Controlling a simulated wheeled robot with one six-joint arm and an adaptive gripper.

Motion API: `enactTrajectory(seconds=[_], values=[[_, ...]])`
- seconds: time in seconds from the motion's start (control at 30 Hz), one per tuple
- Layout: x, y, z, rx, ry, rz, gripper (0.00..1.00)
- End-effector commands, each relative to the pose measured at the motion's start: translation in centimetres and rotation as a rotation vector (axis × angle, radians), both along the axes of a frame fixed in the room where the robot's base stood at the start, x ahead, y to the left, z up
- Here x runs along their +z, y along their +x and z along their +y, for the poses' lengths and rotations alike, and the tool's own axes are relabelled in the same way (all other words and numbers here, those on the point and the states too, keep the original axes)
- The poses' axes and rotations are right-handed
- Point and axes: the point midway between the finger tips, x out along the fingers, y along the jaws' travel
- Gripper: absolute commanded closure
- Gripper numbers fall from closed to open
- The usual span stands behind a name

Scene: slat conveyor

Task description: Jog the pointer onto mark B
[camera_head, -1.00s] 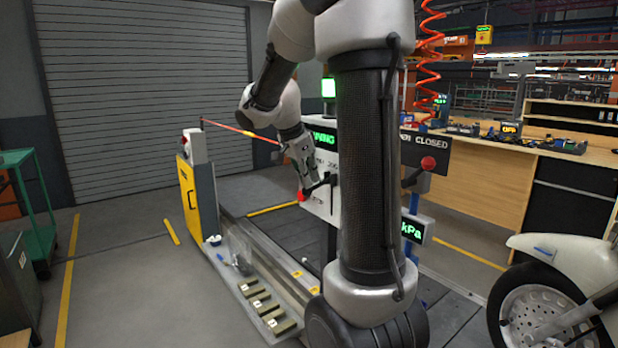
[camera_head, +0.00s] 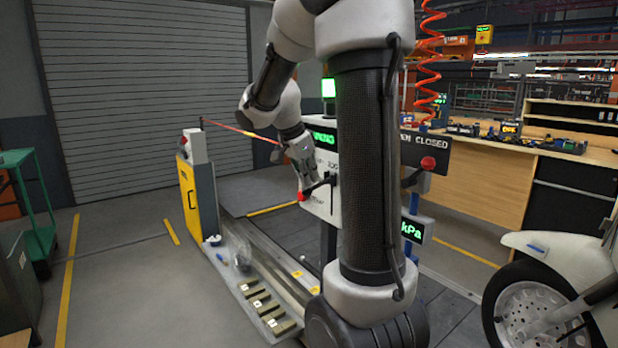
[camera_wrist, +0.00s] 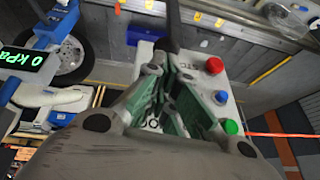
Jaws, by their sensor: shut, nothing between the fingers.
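My gripper (camera_head: 312,183) is shut and empty at the front of the grey control box (camera_head: 321,160). A black lever (camera_head: 332,190) and a red knob (camera_head: 302,196) are close to its tips; touching cannot be told. In the wrist view my gripper (camera_wrist: 172,62) is over the box (camera_wrist: 205,78), with red (camera_wrist: 214,65), blue (camera_wrist: 221,97) and green (camera_wrist: 230,127) buttons beside the fingers. The slat conveyor (camera_head: 283,225) runs below, with small yellow tags (camera_head: 297,274) on its near rail. Their lettering is too small to read. I cannot make out the pointer.
A yellow cabinet (camera_head: 192,200) stands at the conveyor's left, with several labelled blocks (camera_head: 262,304) on the near ledge. A white motorcycle (camera_head: 560,280) is at the right. A display (camera_wrist: 25,60) reads 0 kPa.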

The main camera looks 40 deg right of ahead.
Motion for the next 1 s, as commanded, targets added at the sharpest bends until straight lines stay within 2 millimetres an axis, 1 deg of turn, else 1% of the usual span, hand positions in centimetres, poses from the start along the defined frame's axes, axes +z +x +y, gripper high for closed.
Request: enactTrajectory(seconds=[0.83, 0.93, 1.0], values=[[-0.02, -0.02, -0.01, 0.000, 0.000, 0.001, 1.00], [0.31, -0.01, -0.17, 0.000, 0.000, 0.000, 1.00], [0.95, -0.02, -0.47, -0.001, -0.001, -0.001, 1.00]])
